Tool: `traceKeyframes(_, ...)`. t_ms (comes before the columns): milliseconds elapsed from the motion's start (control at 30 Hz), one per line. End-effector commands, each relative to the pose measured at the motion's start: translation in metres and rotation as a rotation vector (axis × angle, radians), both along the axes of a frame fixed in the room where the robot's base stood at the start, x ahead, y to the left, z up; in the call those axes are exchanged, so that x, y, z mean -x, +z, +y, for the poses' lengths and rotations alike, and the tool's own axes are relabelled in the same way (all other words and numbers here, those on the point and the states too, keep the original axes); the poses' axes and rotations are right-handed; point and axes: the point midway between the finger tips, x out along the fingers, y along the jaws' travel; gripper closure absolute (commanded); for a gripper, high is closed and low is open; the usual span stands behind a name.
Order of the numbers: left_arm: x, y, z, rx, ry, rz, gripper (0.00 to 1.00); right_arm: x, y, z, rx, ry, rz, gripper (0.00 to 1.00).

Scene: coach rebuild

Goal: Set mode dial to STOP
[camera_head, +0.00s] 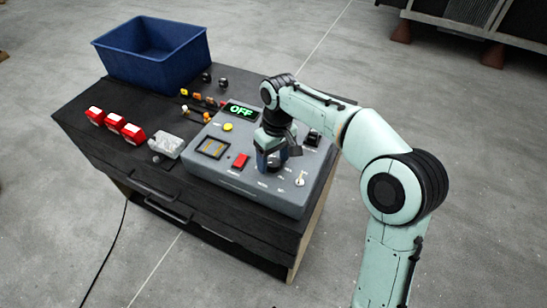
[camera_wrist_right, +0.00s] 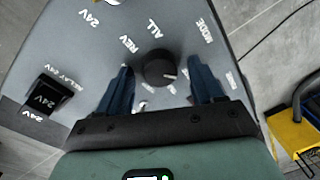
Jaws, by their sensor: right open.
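The control box (camera_head: 225,185) is a grey panel on the dark bench, with a green OFF display (camera_head: 240,110). In the right wrist view the black round dial (camera_wrist_right: 158,66) sits between the two blue fingers of my right gripper (camera_wrist_right: 160,78). A pale mark shows on the dial's right side. Labels such as REV and ALL are around it; no STOP label is readable. The fingers are open, with a gap on both sides of the dial. In the head view my right gripper (camera_head: 271,160) points down at the panel and hides the dial. My left gripper is not in view.
The panel also has a red switch (camera_head: 240,160), a yellow button (camera_head: 228,127), a key-like switch (camera_head: 300,179) and a black rocker (camera_head: 312,138).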

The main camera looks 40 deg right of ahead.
Motion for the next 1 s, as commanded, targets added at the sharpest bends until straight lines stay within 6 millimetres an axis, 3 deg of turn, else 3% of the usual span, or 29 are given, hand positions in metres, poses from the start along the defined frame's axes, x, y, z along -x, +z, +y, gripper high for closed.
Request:
traceKeyframes(133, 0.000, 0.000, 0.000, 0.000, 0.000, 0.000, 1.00, 0.000, 0.000, 0.000, 0.000, 0.000, 0.000, 0.37)
traceKeyframes(300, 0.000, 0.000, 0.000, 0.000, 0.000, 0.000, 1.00, 0.000, 0.000, 0.000, 0.000, 0.000, 0.000, 0.90)
traceKeyframes(667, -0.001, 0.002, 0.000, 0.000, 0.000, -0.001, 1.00, 0.000, 0.001, 0.000, 0.000, -0.043, 0.000, 0.89)
traceKeyframes(1000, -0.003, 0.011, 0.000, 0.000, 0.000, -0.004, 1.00, 0.001, 0.002, 0.000, -0.001, -0.270, -0.001, 0.89)
